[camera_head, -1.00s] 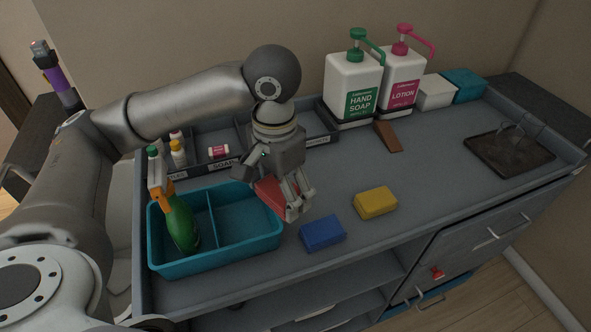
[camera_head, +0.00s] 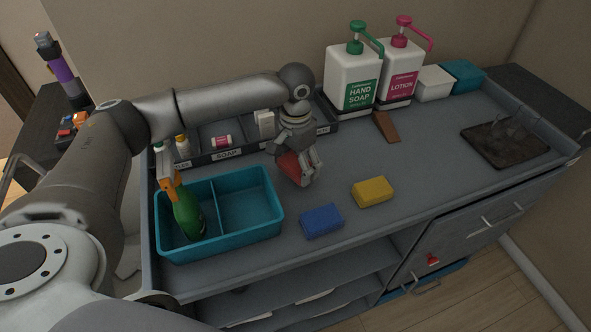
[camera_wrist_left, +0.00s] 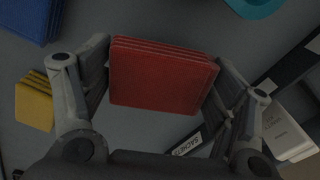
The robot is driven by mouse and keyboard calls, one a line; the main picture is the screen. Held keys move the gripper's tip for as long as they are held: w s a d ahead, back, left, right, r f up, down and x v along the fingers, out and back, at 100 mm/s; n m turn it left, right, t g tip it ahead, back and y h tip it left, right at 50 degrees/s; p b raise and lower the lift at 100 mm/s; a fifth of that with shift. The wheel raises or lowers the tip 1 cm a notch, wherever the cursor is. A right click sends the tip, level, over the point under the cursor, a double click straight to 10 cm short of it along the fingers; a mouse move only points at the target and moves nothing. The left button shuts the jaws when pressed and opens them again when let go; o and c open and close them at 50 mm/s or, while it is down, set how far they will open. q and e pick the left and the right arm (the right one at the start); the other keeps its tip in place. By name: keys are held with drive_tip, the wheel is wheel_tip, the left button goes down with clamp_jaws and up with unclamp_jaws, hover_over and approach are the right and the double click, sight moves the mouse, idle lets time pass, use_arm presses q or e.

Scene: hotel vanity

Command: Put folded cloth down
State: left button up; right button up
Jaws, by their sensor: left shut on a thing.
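My left gripper (camera_head: 306,180) is over the counter (camera_head: 345,255), between the teal caddy and the soap bottles. It is shut on a red folded cloth (camera_head: 287,164), which partly shows behind the fingers. In the left wrist view the red folded cloth (camera_wrist_left: 162,75) is a layered stack between the two fingers of the left gripper (camera_wrist_left: 158,95). I cannot tell whether it touches the counter. A blue folded cloth (camera_head: 321,221) and a yellow folded cloth (camera_head: 372,191) lie on the counter nearer the front edge. My right gripper is not in view.
A teal caddy (camera_head: 271,226) with a green spray bottle (camera_head: 187,214) stands left. A labelled dark tray (camera_head: 245,149) lies behind. Hand soap (camera_head: 352,80) and lotion (camera_head: 400,70) stand at the back. A brown wedge (camera_head: 386,126) lies before them.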

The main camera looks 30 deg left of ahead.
sight(296, 173)
use_arm(q)
drive_tip(key=shift+w+a+f, duration=0.1)
drive_tip(key=shift+w+f, duration=0.05)
drive_tip(key=shift+f, duration=0.3)
drive_tip(key=shift+f+p, duration=0.65)
drive_tip(key=shift+f, duration=0.65)
drive_tip(key=shift+f, duration=0.15)
drive_tip(key=o, duration=0.9)
drive_tip(key=shift+r, duration=0.5)
wheel_tip(296, 173, up, 11)
drive_tip(key=b, duration=0.2)
drive_tip(key=shift+r+b, duration=0.2)
drive_tip(key=shift+b, duration=0.1)
